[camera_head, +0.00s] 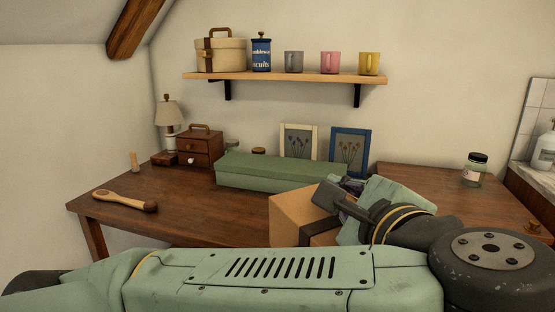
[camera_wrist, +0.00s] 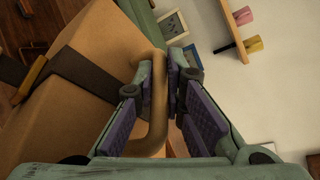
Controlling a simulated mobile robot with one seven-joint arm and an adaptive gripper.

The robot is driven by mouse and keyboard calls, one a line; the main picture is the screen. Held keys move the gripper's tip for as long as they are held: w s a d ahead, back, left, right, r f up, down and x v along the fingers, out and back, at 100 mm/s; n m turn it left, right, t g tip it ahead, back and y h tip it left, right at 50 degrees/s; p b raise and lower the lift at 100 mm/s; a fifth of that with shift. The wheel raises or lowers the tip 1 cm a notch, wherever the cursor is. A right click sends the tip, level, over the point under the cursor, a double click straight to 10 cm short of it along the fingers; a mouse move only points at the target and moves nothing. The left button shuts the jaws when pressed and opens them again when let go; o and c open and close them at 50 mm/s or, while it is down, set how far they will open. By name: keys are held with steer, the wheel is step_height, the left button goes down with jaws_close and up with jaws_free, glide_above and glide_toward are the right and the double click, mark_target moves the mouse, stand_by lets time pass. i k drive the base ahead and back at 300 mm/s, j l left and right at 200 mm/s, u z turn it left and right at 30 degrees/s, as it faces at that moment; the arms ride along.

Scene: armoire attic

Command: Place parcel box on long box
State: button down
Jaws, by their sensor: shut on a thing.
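The parcel box (camera_head: 290,214) is tan cardboard with a dark strap. It is in front of the right part of the long box in the head view, partly hidden by my arm. In the wrist view the parcel box (camera_wrist: 105,55) fills the left side, tilted in the picture. My gripper (camera_wrist: 167,78) is shut on its tan loop handle (camera_wrist: 158,110). In the head view my gripper (camera_head: 345,193) is at the parcel box's upper right. The long box (camera_head: 270,172) is green and low, lying on the table with its lid clear.
Two framed flower pictures (camera_head: 347,147) stand behind the long box. A small drawer chest (camera_head: 200,150) and a lamp (camera_head: 168,115) are left of it. A wooden brush (camera_head: 125,200) lies at the table's left front. A jar (camera_head: 474,170) stands at the right. A wall shelf (camera_head: 285,77) holds mugs.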

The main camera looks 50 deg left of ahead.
mark_target(291, 165)
steer(key=i+j, duration=0.15)
steer(key=j, duration=0.2)
steer(key=i+j, duration=0.15)
steer(key=j, duration=0.2)
steer(key=i+j, duration=0.15)
steer(key=j, duration=0.2)
steer(key=i+j, duration=0.15)
steer(key=j, duration=0.2)
steer(key=i+j, duration=0.1)
steer(key=j, duration=0.2)
